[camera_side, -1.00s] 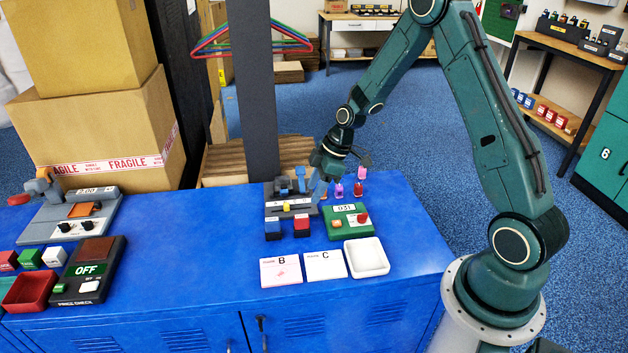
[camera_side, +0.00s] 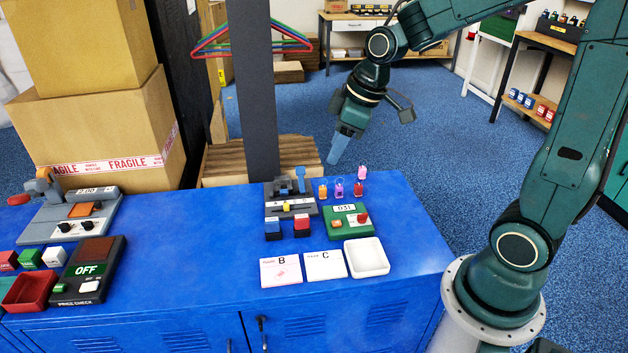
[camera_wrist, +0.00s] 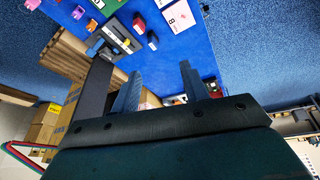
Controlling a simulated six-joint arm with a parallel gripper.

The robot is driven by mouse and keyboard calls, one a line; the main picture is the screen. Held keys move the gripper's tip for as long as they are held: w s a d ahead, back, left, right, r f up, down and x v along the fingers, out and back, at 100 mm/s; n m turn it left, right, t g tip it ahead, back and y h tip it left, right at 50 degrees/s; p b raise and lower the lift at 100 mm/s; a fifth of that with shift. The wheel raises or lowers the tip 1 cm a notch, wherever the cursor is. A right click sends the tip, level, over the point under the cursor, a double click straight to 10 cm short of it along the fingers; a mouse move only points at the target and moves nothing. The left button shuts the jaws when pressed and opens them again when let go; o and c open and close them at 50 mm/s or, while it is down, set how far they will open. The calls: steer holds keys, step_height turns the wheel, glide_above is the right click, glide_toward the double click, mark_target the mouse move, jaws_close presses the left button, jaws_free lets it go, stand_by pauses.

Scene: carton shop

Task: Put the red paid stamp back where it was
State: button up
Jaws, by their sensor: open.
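The red stamp (camera_side: 302,226) stands upright on the blue cabinet top, in front of the grey lettered device and beside a blue stamp (camera_side: 272,230). The red stamp also shows in the wrist view (camera_wrist: 139,22). Card B (camera_side: 281,270) lies in front and bears a pinkish-red mark; blank-looking card C (camera_side: 325,265) lies beside it. My gripper (camera_side: 337,158) is raised beyond the cabinet's back edge, away from the stamps. Its blue fingers, also in the wrist view (camera_wrist: 157,82), are apart with nothing between them.
The grey device (camera_side: 290,208) with a yellow slider stands behind the stamps. A dark post (camera_side: 257,100) rises behind. The cabinet's middle left is clear.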

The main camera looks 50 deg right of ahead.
steer(key=s+a+r+m, duration=0.1)
steer(key=s+r+m, duration=0.1)
steer(key=s, duration=0.6)
steer(key=s+a+r+m+t+h, duration=0.1)
steer(key=s+a+r+m, duration=0.1)
steer(key=s, duration=0.6)
steer(key=shift+s+r+m+t, duration=0.35)
steer(key=shift+r+m, duration=0.25)
steer(key=shift+r, duration=0.65)
